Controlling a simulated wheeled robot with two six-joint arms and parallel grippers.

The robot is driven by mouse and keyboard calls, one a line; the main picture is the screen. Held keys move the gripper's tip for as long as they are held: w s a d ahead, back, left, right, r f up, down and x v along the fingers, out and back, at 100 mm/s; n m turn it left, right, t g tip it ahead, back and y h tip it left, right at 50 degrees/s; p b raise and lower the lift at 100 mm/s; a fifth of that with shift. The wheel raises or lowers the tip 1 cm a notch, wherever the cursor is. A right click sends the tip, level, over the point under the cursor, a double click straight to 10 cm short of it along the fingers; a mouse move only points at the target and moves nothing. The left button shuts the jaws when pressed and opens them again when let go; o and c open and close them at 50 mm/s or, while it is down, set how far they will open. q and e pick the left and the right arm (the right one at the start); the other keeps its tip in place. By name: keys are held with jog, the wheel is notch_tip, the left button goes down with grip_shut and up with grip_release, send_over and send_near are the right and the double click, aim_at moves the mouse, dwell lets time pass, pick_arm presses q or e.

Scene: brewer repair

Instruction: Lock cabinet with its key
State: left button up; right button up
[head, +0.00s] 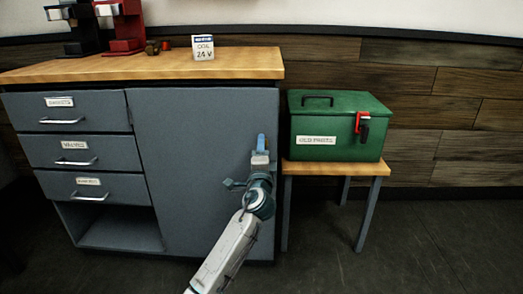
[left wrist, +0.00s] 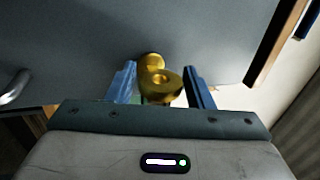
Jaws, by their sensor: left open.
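The grey cabinet (head: 190,140) has a large flat door on its right half, which looks shut. My left gripper (head: 261,143) is at the door's right side. In the left wrist view its two blue fingers (left wrist: 160,86) are open, one on each side of the key bow, with gaps visible. In the head view my gripper hides the key. My right gripper is out of view.
Three drawers (head: 85,151) with handles and an open shelf fill the cabinet's left half. Coffee machines (head: 122,25) and a small sign (head: 203,47) stand on its wooden top (head: 145,67). A green box (head: 338,125) with a red latch sits on a small table (head: 330,169) at right.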

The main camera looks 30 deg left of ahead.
pick_arm(q)
jog(key=p+v, duration=0.1)
jog(key=v, duration=0.9)
jog(key=shift+s+d, duration=0.25)
jog(key=shift+s, duration=0.05)
jog(key=shift+f, duration=0.1)
